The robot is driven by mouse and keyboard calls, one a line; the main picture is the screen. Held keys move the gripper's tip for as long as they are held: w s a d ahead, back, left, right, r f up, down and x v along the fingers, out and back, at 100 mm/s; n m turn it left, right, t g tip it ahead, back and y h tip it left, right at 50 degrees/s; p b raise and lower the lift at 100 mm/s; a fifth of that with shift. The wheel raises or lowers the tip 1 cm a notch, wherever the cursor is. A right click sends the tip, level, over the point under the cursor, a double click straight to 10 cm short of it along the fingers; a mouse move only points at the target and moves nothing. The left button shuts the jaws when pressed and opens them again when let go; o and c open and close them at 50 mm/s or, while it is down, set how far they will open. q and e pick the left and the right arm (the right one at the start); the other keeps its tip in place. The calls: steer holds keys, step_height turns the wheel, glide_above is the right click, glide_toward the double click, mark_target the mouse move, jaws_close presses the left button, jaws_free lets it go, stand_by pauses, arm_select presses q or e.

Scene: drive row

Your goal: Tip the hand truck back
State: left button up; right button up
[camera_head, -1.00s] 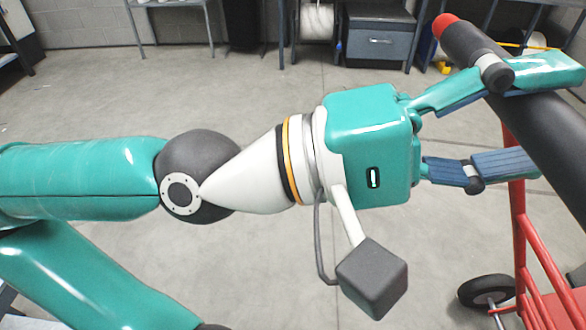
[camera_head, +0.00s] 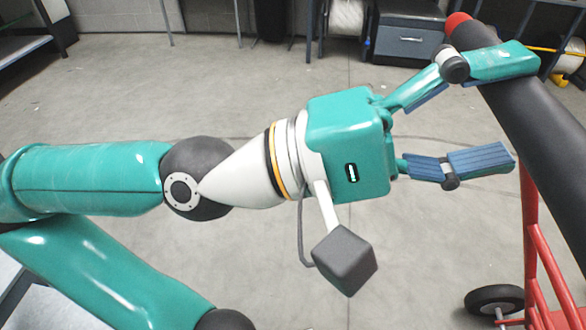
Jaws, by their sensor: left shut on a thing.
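The hand truck is at the right edge, partly cut off. Its thick dark grip bar (camera_head: 552,135) slants from a red end at the top down to the right edge, above a red frame (camera_head: 531,245) and a black wheel (camera_head: 495,299). My left gripper (camera_head: 510,108) is shut on the grip bar near its upper part. Its upper finger lies across the bar, and its lower finger reaches the bar's left side; the exact contact is hard to see. My right gripper is not in view.
Grey concrete floor (camera_head: 410,250) lies open below and around the arm. A dark drawer cabinet (camera_head: 405,40) and a white spool (camera_head: 347,16) stand along the back wall. A shelf or bench (camera_head: 30,30) is at the far left.

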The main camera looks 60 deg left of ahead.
arm_select(q)
steer(key=s+a+f+m+g+h+b, duration=0.1)
steer(key=s+a+f+b, duration=0.2)
steer(key=s, duration=0.8)
steer(key=shift+s+a+f+m+g+b, duration=0.35)
steer(key=shift+a+f, duration=1)
steer(key=shift+a, duration=0.5)
